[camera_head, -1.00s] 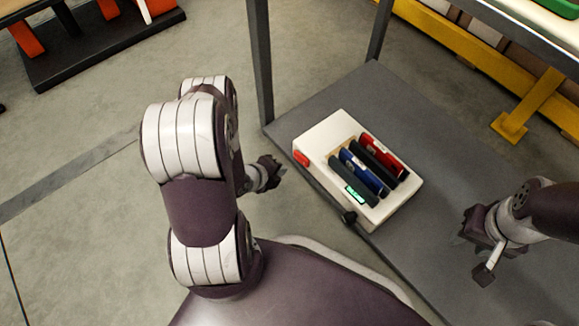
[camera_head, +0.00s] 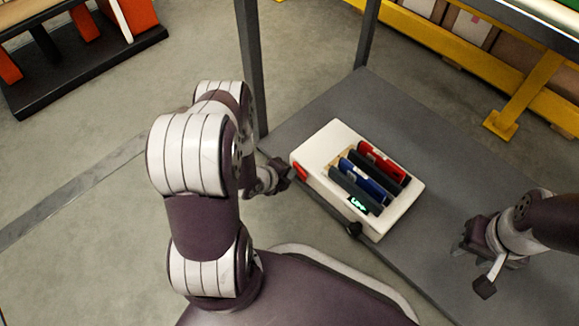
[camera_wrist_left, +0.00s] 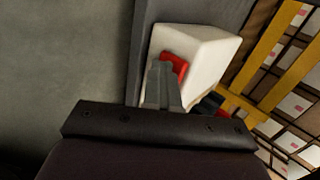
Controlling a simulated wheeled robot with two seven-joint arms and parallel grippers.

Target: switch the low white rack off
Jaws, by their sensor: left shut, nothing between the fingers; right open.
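The low white rack (camera_head: 398,213) lies on the grey table and holds several dark, blue and red slabs in a row. A red switch (camera_head: 299,172) is on its left end; it also shows in the left wrist view (camera_wrist_left: 178,65). My left gripper (camera_head: 288,172) is shut and empty, its tips right at the switch and partly covering it. I cannot tell whether they touch or which way the switch is set. A small green lit display (camera_head: 358,205) shows on the nearest dark slab. My right gripper (camera_head: 473,266) is open and empty, right of the rack.
The grey table (camera_head: 400,112) has free room behind and right of the rack. A black knob (camera_head: 353,230) is near the rack's front edge. A grey post (camera_head: 251,70) rises at the table's left corner. A yellow frame (camera_head: 525,95) stands behind.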

